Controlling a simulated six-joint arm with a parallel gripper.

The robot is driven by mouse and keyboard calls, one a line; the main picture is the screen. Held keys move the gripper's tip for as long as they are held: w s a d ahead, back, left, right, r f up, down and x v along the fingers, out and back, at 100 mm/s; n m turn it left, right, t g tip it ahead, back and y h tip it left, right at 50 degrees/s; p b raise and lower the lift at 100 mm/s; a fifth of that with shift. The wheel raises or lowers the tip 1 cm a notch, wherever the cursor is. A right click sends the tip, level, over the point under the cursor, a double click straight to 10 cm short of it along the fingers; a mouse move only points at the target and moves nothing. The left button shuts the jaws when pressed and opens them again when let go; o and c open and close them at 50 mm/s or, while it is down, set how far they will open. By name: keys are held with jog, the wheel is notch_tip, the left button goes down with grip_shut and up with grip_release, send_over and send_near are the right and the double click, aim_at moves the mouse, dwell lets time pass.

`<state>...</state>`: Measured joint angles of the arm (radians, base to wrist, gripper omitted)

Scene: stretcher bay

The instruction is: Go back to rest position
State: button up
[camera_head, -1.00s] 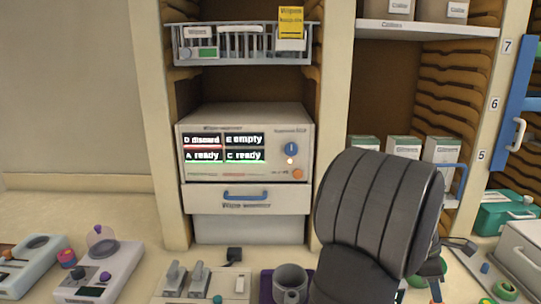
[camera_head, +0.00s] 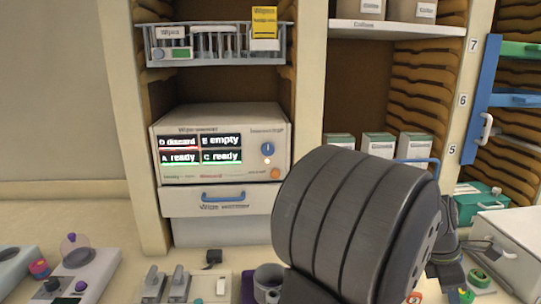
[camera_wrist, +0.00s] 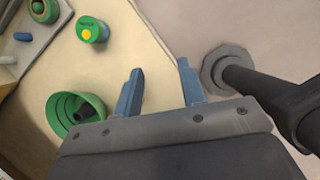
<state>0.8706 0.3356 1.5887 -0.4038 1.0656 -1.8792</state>
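My gripper (camera_wrist: 160,88) shows in the wrist view with its two blue fingers apart and nothing between them. It hangs over the edge of the cream counter (camera_wrist: 130,60). A green bowl-like ring (camera_wrist: 62,110) lies to the left of the fingers, and a small green container with a yellow dot (camera_wrist: 92,30) stands beyond it. Neither touches the fingers. In the head view my dark ribbed arm (camera_head: 350,220) fills the lower right and hides part of the counter; the fingers cannot be made out there.
A white device with a screen (camera_head: 220,150) sits in the shelf above a drawer (camera_head: 222,202). A wire basket (camera_head: 215,45) hangs above it. White boxes (camera_head: 378,147) stand on the right shelf. A grey mug (camera_head: 267,280) and switch panels (camera_head: 165,288) are on the counter near my arm.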

jog(key=w+d+n+t, duration=0.2)
jog(key=w+d+n, duration=0.3)
jog(key=w+d, duration=1.3)
jog(key=w, duration=0.4)
jog(key=shift+d+f+n, duration=0.15)
jog(key=shift+d+n, duration=0.05)
jog(key=shift+n, duration=0.2)
jog(key=s+a+r+m, duration=0.1)
jog(key=s+a+r, duration=0.1)
jog(key=s, duration=0.4)
jog(key=s+a+r+m, duration=0.1)
jog(key=s+a+m, duration=0.1)
jog(key=s+a, duration=0.2)
jog(key=s, duration=0.3)
jog(key=shift+s+a+r+g, duration=0.2)
jog(key=shift+a+r+g, duration=0.15)
jog(key=shift+a+g, duration=0.05)
